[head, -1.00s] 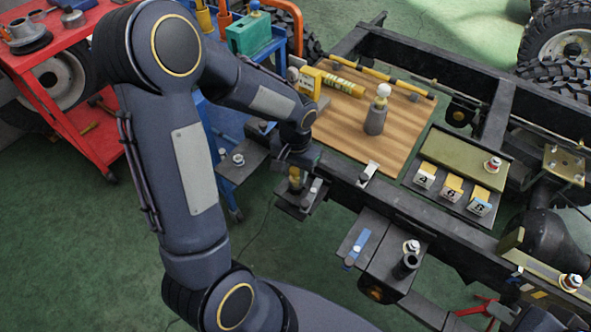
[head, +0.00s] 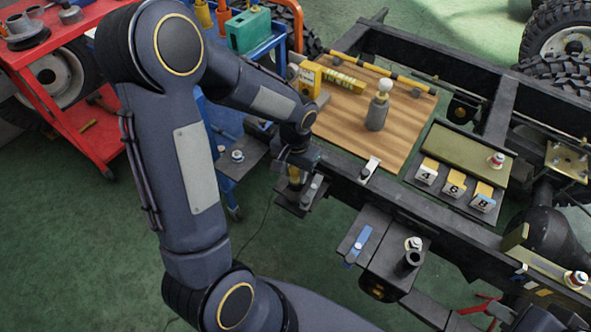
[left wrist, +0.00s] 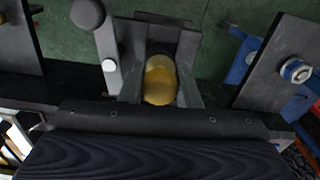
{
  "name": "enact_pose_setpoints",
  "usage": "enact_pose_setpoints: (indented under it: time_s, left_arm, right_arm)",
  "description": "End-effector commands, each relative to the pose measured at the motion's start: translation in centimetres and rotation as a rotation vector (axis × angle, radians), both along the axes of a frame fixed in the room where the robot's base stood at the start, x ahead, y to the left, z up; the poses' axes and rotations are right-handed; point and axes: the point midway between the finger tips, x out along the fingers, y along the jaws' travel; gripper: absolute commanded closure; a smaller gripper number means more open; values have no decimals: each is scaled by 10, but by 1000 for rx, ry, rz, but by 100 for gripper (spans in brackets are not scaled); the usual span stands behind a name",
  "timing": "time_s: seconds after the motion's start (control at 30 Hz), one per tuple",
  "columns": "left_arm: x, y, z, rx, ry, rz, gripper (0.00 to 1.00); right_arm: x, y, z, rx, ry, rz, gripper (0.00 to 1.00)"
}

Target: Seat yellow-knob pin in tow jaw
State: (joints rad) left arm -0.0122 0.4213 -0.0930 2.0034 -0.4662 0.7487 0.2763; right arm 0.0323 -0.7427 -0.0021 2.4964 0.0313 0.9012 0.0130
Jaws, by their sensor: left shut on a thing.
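My left gripper (head: 294,164) points down at the near left end of the dark chassis frame, shut on the yellow-knob pin (head: 294,178). In the left wrist view the rounded yellow knob (left wrist: 160,82) sits between the two grey fingers (left wrist: 160,92). The tow jaw, a dark bracket (head: 290,200), is directly below the gripper, with small grey knobbed parts beside it. The pin's shank is hidden under the knob, so I cannot tell how deep it sits in the jaw. My right gripper is not in view.
A wooden board (head: 345,133) with a grey white-topped bottle (head: 378,108) lies on the frame. Numbered blocks (head: 455,187) stand in a tray at right. A grey plate with a small knob (head: 237,156) is left of the gripper. A red cart (head: 60,105) stands far left.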

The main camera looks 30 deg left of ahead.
Motion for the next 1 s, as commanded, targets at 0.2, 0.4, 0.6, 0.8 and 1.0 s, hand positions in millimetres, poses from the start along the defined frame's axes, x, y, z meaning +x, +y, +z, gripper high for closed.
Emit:
enact_pose_setpoints:
  time_s: [0.2, 0.4, 0.6, 0.8, 1.0]
  left_arm:
    - [0, 0, 0, 0, -1, 0, 93]
    - [0, 0, 0, 0, -1, 0, 57]
    - [0, 0, 0, 0, 0, 0, 45]
    - [0, 0, 0, 0, 0, 0, 45]
    - [0, 0, 0, 0, 0, 0, 45]
  right_arm:
    - [0, 0, 0, 0, 0, 0, 100]
    - [0, 0, 0, 0, 0, 0, 100]
    - [0, 0, 0, 0, 0, 0, 100]
    - [0, 0, 0, 0, 0, 0, 100]
    - [0, 0, 0, 0, 0, 0, 100]
